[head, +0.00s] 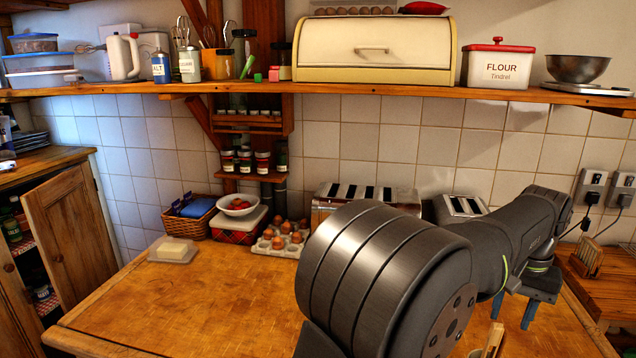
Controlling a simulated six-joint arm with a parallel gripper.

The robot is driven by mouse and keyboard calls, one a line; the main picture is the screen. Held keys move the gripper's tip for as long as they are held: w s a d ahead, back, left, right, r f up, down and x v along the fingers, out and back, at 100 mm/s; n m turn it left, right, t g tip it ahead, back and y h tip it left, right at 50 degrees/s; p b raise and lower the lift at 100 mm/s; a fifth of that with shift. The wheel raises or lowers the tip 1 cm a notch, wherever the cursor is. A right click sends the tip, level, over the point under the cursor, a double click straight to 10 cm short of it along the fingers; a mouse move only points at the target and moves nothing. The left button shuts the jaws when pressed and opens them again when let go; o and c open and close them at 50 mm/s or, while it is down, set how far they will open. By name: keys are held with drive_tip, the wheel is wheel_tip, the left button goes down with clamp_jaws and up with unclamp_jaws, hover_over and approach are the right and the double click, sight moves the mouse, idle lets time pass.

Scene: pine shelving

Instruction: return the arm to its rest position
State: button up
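My arm (390,270) fills the lower middle of the head view. It reaches back and to the right over the wooden worktop (200,310). My gripper (514,311) hangs at its far end on the right, pointing down. Its two blue-grey fingers are apart, with nothing visible between them.
A toaster (360,196) stands behind my arm, and an egg tray (279,240) is left of it. A butter dish (173,250) sits at the left. The shelf (400,91) with a bread bin (375,52) runs above. The worktop's front left is clear.

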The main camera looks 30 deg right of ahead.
wheel_tip(320, 180, down, 5)
drive_tip(key=shift+f, duration=0.1)
drive_tip(key=shift+r, duration=0.4)
drive_tip(key=shift+r, duration=0.1)
